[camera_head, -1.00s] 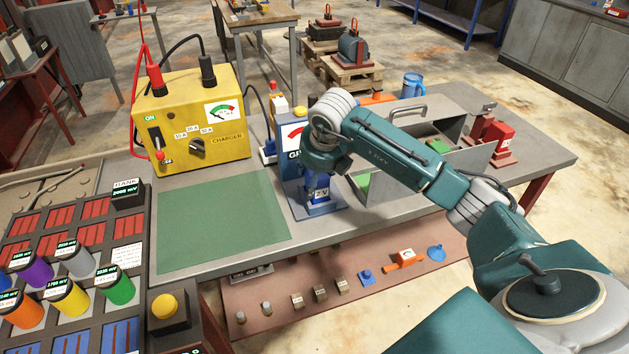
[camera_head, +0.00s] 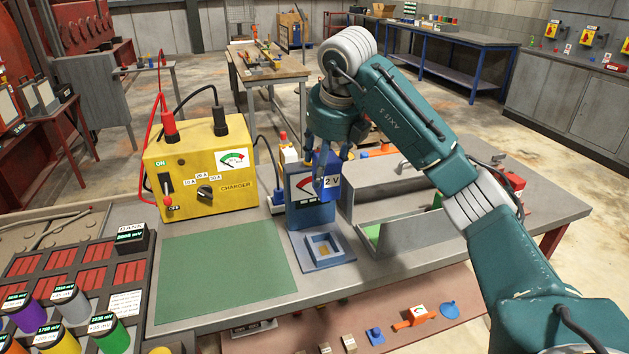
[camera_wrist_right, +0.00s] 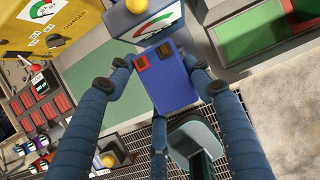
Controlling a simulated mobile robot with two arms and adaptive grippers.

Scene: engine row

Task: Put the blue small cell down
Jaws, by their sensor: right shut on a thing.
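The blue small cell (camera_head: 325,176), marked "2 V", is held upright in my right gripper (camera_head: 328,150). It is in the air, in front of the blue gauge stand (camera_head: 303,180) and above that stand's square socket (camera_head: 325,245), which is empty. In the right wrist view the cell (camera_wrist_right: 162,85) shows its top with a red and a dark terminal, between the fingers of my right gripper (camera_wrist_right: 163,78). A green mat (camera_head: 222,268) lies bare on the bench left of the stand. My left gripper does not show.
A yellow charger (camera_head: 200,170) with cables stands behind the mat. A grey divided bin (camera_head: 400,225) is right of the stand. A rack of coloured cells (camera_head: 75,300) is at the lower left. A lower shelf (camera_head: 290,340) holds small parts.

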